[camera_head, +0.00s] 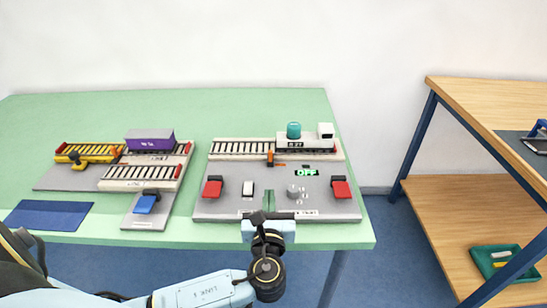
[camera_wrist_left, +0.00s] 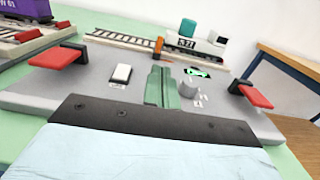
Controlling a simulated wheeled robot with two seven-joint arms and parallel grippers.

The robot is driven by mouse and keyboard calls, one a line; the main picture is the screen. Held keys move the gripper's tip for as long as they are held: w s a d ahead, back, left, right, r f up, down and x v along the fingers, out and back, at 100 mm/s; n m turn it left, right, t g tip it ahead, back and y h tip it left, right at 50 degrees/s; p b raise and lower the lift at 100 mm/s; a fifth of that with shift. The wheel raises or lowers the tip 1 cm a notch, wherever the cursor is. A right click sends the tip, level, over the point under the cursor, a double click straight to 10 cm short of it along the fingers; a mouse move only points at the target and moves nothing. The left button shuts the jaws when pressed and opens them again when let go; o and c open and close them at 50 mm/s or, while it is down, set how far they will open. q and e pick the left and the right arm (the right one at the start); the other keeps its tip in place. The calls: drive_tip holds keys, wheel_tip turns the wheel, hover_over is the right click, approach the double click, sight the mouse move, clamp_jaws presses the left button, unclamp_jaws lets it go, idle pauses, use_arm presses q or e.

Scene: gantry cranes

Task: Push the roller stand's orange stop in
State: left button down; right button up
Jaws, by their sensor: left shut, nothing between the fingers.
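The roller stand (camera_head: 230,208) is a grey board at the front edge of the green table. Along its back runs a track piece with a white and black locomotive (camera_head: 303,145) on its right part. The orange stop (camera_head: 270,157) stands upright at the track's front side, just left of the locomotive; it also shows in the wrist view (camera_wrist_left: 159,46), beyond my fingertips. My left gripper (camera_head: 268,215) is shut and empty, over the stand's front edge, with a clear gap to the stop. In the wrist view its fingers (camera_wrist_left: 162,88) point toward the track. My right gripper is not in view.
The board bears red levers at left (camera_head: 212,187) and right (camera_head: 341,187), a white switch (camera_head: 248,188), a grey knob (camera_head: 293,190) and a green OFF display (camera_head: 307,172). Left are a purple container (camera_head: 150,140) and a yellow crane wagon (camera_head: 90,152). A wooden shelf (camera_head: 480,190) stands right.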

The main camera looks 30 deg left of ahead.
sight(270, 154)
use_arm(q)
drive_tip(key=shift+s, duration=0.1)
drive_tip(key=shift+w+a, duration=0.25)
drive_tip(key=shift+w, duration=0.2)
drive_tip(key=x, duration=0.2)
drive_tip(key=shift+w+a+b, duration=0.2)
drive_tip(key=shift+w+b, duration=0.1)
drive_tip(key=shift+b, duration=0.1)
drive_tip(key=b+x, duration=0.2)
drive_tip(key=x, duration=0.7)
drive_tip(key=shift+w+f, duration=0.1)
drive_tip(key=shift+w, duration=0.05)
drive_tip(key=shift+w+a, duration=0.3)
drive_tip(key=shift+w, duration=0.2)
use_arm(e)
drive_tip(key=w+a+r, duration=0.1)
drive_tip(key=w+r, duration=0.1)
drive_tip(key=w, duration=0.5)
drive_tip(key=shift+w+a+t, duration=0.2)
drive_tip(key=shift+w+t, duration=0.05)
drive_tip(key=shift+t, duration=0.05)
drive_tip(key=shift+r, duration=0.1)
